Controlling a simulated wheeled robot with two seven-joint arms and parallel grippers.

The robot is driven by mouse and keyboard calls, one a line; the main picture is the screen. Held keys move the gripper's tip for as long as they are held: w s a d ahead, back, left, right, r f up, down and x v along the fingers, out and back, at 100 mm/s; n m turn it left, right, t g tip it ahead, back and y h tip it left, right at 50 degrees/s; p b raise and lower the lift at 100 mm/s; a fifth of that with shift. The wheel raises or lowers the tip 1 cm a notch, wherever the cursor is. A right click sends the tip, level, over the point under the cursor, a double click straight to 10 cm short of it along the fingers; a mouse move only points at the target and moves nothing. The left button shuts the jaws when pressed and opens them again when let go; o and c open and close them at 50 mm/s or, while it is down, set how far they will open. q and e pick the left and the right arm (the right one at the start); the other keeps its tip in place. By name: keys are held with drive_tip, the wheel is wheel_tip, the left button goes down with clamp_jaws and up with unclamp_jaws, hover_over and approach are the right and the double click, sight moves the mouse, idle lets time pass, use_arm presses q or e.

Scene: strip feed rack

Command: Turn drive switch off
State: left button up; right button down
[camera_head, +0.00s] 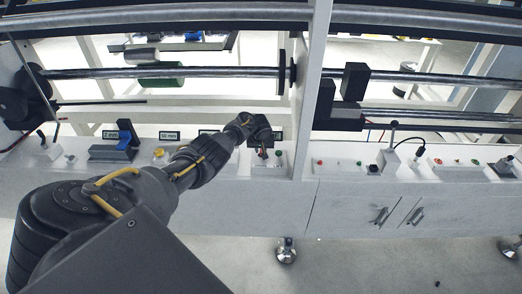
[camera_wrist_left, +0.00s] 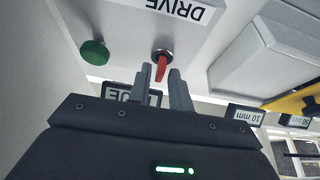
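The drive switch (camera_wrist_left: 161,63) has a red lever on a round metal base, below an upside-down "DRIVE" label (camera_wrist_left: 180,10) in the left wrist view. My left gripper (camera_wrist_left: 160,72) has its two fingers apart, with the end of the red lever between the fingertips. Slim gaps show beside the lever, so the fingers do not look closed on it. In the head view my left gripper (camera_head: 264,150) is at the small control panel near the middle post and hides most of the switch. My right gripper is out of sight.
A green button (camera_wrist_left: 95,52) sits beside the switch; it also shows in the head view (camera_head: 278,152). A "10 mm" label (camera_wrist_left: 245,115) and a pale raised box (camera_wrist_left: 262,55) are nearby. The white post (camera_head: 306,100) rises just right of the gripper.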

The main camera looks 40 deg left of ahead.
use_arm(q)
clamp_jaws()
